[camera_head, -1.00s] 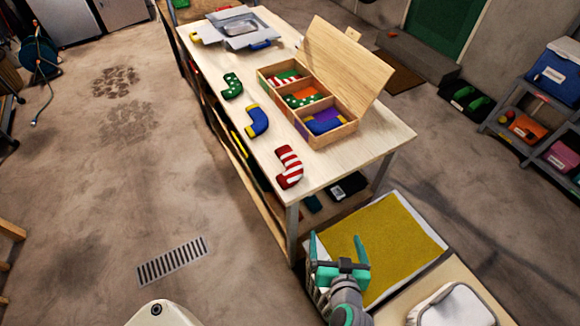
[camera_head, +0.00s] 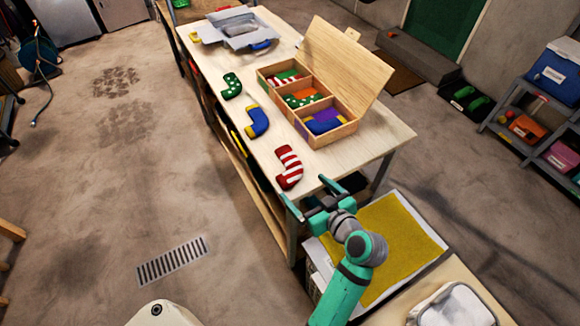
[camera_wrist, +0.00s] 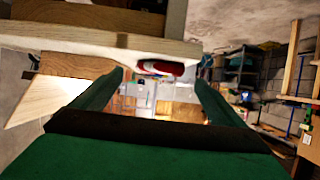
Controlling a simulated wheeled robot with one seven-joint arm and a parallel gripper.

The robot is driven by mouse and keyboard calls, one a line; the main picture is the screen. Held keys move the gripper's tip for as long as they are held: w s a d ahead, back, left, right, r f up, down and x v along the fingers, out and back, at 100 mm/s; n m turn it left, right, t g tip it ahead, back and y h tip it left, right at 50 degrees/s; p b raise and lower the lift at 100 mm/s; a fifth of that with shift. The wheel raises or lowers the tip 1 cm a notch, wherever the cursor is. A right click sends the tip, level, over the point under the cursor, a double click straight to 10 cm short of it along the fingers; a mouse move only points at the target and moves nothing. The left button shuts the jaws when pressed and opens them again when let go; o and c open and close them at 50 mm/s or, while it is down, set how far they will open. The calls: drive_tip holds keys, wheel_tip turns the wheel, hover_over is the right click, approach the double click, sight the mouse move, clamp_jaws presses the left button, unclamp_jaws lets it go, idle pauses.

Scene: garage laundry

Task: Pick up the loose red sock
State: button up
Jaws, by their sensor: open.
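The loose red sock (camera_head: 289,168), with white stripes, lies on the wooden table (camera_head: 330,165) near its front corner in the head view. My gripper (camera_head: 305,196) is open and empty at the table's near end, close to the sock but apart from it. In the wrist view the red sock (camera_wrist: 160,67) shows at the table edge, between the two open fingers (camera_wrist: 158,85) and beyond them. Part of it is hidden there by the tabletop.
A blue-and-yellow sock (camera_head: 257,121) and a green dotted sock (camera_head: 232,86) lie farther along the table. An open three-compartment wooden box (camera_head: 333,138) holding socks stands right of them, its lid raised. A grey container (camera_head: 236,28) stands at the far end.

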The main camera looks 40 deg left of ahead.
sight(293, 178)
drive_tip(key=shift+r+x, duration=0.15)
drive_tip(key=shift+x, duration=1.3)
drive_tip(key=shift+r+x, duration=0.15)
drive_tip(key=shift+x, duration=1.25)
drive_tip(key=shift+a, duration=0.15)
drive_tip(key=shift+c, duration=0.3)
drive_tip(key=c, duration=1.1)
